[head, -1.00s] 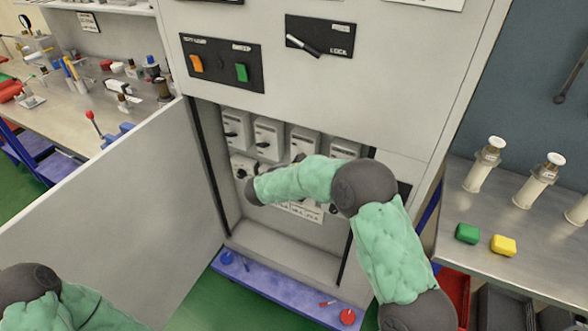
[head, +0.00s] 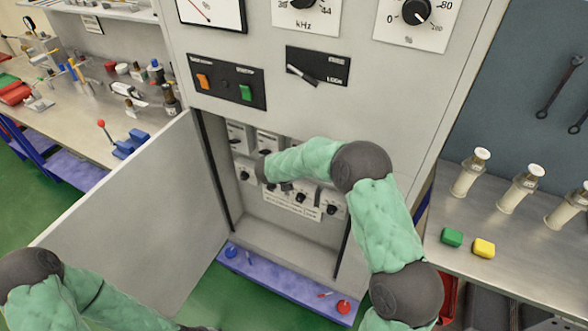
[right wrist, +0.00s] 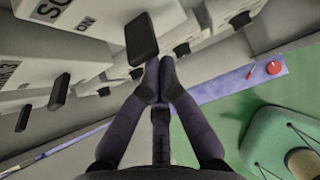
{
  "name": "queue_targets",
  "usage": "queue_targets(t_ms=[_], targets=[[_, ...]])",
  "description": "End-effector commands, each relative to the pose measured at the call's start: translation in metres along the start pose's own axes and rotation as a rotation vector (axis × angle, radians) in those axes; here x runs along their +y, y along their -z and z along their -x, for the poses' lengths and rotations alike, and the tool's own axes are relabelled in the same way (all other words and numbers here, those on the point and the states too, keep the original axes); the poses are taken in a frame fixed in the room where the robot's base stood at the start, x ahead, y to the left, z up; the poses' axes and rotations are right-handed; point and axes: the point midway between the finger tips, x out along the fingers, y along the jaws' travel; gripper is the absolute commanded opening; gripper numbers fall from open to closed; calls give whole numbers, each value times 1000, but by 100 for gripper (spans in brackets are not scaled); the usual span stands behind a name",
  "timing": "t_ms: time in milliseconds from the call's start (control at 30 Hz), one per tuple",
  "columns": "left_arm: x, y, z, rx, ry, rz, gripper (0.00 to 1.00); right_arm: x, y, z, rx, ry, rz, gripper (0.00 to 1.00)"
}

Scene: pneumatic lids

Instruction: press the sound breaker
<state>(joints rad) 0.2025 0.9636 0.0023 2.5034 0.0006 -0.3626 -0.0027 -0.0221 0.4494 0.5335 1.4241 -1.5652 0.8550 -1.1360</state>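The breakers stand in two rows inside the open cabinet in the head view; my right arm covers part of them. In the right wrist view a white breaker (right wrist: 85,25), its label starting with "SO" and with "ON" below, is at the upper left, the rest of its label cut off. A black lever (right wrist: 141,40) juts out beside it. My right gripper (right wrist: 160,78) has its fingertips together, empty, just below that lever in the picture; I cannot tell whether they touch. In the head view this gripper is hidden behind my wrist.
The open cabinet door (head: 140,210) stands at the left. A blue ledge (head: 285,285) with small red and blue parts runs below the opening. Other black levers (right wrist: 58,92) are near my right gripper. A bench (head: 500,240) with white cylinders stands at the right.

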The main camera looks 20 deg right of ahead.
Motion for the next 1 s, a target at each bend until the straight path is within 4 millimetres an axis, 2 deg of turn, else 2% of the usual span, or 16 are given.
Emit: queue_targets(t_ms=[367,700,1000], targets=[[1,0,2,-1,0,0,40,0,-2,1,-2,0,-1,0],[4,-1,11,0,0,0,40,0,-12,12,-3,-1,-1,0],[4,0,12,0,0,0,40,1,-17,13,-9,-3,-5,0]])
